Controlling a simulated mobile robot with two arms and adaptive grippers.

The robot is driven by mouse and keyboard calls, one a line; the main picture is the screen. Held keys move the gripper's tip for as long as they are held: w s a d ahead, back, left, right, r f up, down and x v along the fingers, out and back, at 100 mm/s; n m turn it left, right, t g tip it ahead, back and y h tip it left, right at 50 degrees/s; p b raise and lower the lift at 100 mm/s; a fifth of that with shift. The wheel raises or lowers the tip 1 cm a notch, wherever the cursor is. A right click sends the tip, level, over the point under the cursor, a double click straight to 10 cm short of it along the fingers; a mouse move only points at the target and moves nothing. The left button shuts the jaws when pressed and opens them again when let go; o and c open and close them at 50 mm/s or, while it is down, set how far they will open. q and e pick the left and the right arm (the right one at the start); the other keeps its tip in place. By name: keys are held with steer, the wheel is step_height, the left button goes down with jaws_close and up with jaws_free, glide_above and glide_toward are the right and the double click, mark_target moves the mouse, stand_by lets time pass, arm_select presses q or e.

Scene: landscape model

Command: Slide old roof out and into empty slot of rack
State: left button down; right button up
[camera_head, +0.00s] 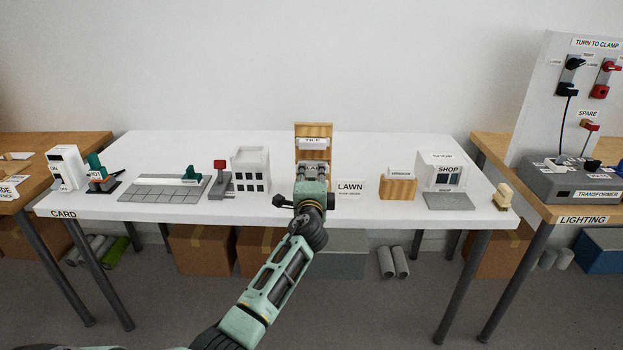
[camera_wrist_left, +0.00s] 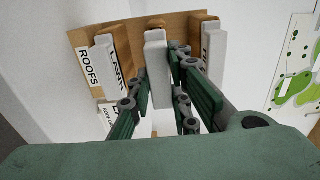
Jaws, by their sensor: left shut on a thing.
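The wooden rack (camera_head: 315,130) stands upright on the white table; in the left wrist view its board (camera_wrist_left: 82,40) carries a ROOFS label. It holds light pieces on wooden blocks: one at left (camera_wrist_left: 108,65), one at right (camera_wrist_left: 212,45). My left gripper (camera_head: 313,178), seen close up in the left wrist view (camera_wrist_left: 158,80), is shut on the pale middle piece (camera_wrist_left: 156,50), with a finger on each side. The piece's far end is against the rack; whether it sits in a slot is unclear. I cannot tell which piece is the old roof. My right gripper is not in view.
The LAWN sign (camera_head: 350,188) stands just right of my arm. The white building (camera_head: 250,168) is to the left, and the SHOP model (camera_head: 447,172) to the right. A wooden block (camera_head: 397,188) stands between LAWN and SHOP. The table's back strip is largely clear.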

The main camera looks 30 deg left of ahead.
arm_select(q)
steer(key=shift+b+x, duration=1)
steer(key=shift+x, duration=0.55)
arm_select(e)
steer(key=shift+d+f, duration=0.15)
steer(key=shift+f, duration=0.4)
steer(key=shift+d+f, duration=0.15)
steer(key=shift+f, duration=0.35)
arm_select(q)
steer(key=c, duration=1.5)
jaws_free()
steer(key=shift+c, duration=0.2)
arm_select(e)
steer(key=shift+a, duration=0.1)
arm_select(q)
steer(key=shift+v, duration=3.95)
steer(key=shift+s+a+f, duration=0.1)
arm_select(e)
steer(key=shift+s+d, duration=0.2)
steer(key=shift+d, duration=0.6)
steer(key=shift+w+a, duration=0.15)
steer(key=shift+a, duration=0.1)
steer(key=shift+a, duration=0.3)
